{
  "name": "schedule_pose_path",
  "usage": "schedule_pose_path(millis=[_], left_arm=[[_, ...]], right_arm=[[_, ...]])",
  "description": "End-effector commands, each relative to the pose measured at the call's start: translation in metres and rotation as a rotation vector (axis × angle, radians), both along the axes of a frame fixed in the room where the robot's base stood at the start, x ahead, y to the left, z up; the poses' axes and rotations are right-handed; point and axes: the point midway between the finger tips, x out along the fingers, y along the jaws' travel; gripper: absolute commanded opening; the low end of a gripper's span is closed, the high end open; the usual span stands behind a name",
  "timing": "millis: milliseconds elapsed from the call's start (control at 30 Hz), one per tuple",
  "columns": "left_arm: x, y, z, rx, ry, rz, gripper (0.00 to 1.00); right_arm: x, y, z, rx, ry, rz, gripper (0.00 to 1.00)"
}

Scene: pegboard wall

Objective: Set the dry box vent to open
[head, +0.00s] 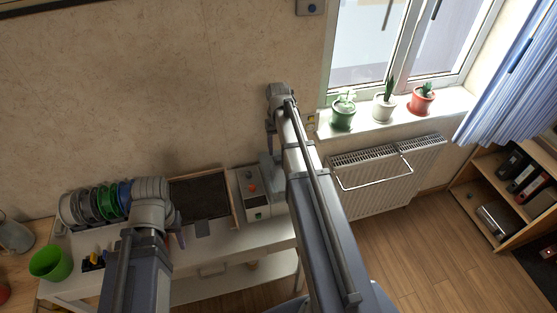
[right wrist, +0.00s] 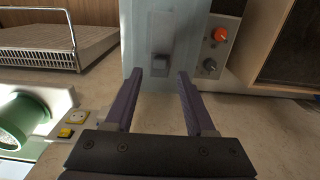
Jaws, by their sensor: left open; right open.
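A pale blue-grey box, which looks like the dry box (right wrist: 190,38), stands ahead of my right gripper (right wrist: 162,76) in the right wrist view. A small square grey tab (right wrist: 160,62) on its face, perhaps the vent control, sits between the open fingertips and a little beyond them. I see no contact, and I cannot read its setting. In the head view the box (head: 267,163) is partly hidden by my right arm. My right gripper (head: 270,139) is open above it near the wall. My left gripper (head: 179,239) is small and partly hidden over the bench, left of the box.
A control unit with an orange-red knob (right wrist: 220,35) and a grey knob (right wrist: 209,66) adjoins the box. Spools (head: 105,202), a dark tray (head: 200,195) and a green pot (head: 51,263) are on the bench. A radiator (head: 370,185) and sill plants (head: 343,113) lie to the right.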

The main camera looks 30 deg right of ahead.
Motion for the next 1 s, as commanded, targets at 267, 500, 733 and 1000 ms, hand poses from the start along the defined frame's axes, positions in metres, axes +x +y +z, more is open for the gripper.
schedule_pose_path(millis=[267, 500, 733, 1000], left_arm=[[0.000, 0.000, -0.040, 0.000, 0.000, 0.002, 0.50], [0.000, 0.000, -0.044, 0.000, 0.000, 0.002, 0.50], [0.000, 0.000, -0.044, 0.000, 0.000, 0.002, 0.50], [0.000, 0.000, -0.044, 0.000, 0.000, 0.002, 0.50]], right_arm=[[0.000, 0.000, -0.040, 0.000, 0.000, 0.000, 0.55], [0.000, 0.000, -0.044, 0.000, 0.000, 0.000, 0.55], [0.000, 0.000, -0.044, 0.000, 0.000, 0.000, 0.47], [0.000, 0.000, -0.044, 0.000, 0.000, 0.000, 0.17]])
